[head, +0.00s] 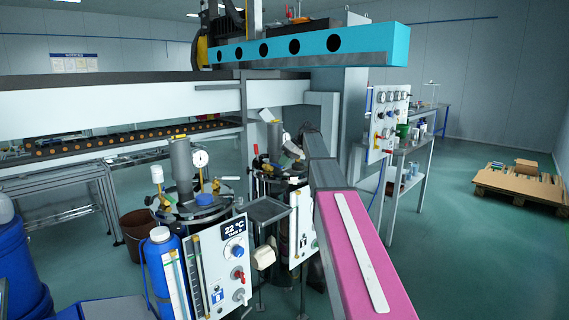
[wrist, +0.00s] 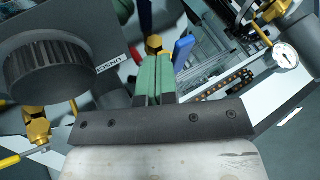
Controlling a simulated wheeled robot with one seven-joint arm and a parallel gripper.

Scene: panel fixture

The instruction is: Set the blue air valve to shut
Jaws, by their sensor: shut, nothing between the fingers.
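A blue lever handle (wrist: 183,51) shows in the wrist view, just right of my gripper's fingertips and slanting up to the right. A brass valve body (wrist: 154,45) shows just beyond the fingertips. My gripper (wrist: 156,62) has green fingers pressed together, with nothing between them. I cannot tell whether the fingers touch the handle or the brass body. In the head view my arm reaches to the far tank assembly, and its links hide most of the valve area there.
A black ribbed knob (wrist: 47,72) and a brass valve with a yellow handle (wrist: 12,160) lie left of my gripper. A pressure gauge (wrist: 285,56) is at the right. In the head view, a near tank with a gauge (head: 200,158) and a control panel (head: 236,250) stand left of my arm.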

